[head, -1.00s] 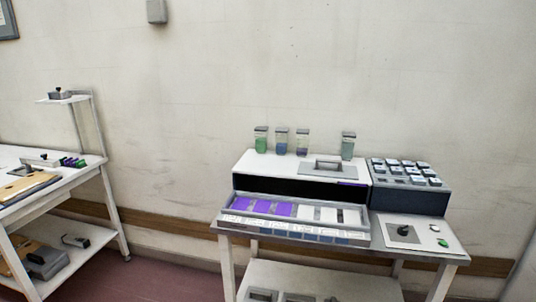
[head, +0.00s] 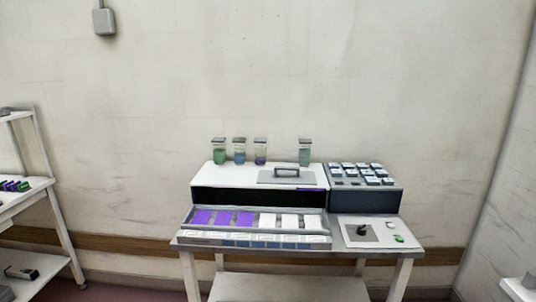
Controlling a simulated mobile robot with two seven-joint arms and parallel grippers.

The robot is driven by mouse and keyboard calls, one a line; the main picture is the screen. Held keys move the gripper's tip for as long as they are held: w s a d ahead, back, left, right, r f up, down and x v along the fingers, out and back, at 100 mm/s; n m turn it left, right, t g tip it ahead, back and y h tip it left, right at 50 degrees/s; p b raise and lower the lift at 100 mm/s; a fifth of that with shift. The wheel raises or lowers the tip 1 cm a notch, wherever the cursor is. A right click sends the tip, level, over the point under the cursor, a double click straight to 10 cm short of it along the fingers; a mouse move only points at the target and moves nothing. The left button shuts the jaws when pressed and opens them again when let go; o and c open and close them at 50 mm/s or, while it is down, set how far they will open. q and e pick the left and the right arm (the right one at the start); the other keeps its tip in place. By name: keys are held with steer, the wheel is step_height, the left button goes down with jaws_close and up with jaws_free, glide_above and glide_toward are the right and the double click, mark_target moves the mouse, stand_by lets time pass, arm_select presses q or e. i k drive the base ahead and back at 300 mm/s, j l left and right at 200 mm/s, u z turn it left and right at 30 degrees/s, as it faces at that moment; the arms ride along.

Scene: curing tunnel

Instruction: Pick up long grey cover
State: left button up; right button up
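A flat grey cover (head: 270,178) with a raised handle lies on top of the white machine (head: 232,176), towards its right end. It is the only grey lid-like piece I make out, and I cannot tell for sure that it is the long one. The machine stands on a white table against the wall. Its dark front slot is open above a tray (head: 328,227) of purple and white plates. Neither of my grippers is in view.
Several lidded jars (head: 239,153) stand behind the cover. A dark rack (head: 366,200) of small blocks is right of the machine. A grey pad with a black knob (head: 362,231) lies in front of it. A white bench (head: 50,225) is at far left; floor shows between.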

mark_target(277, 175)
steer(key=i+l, duration=0.95)
steer(key=i+l+u, duration=0.05)
steer(key=l, duration=0.05)
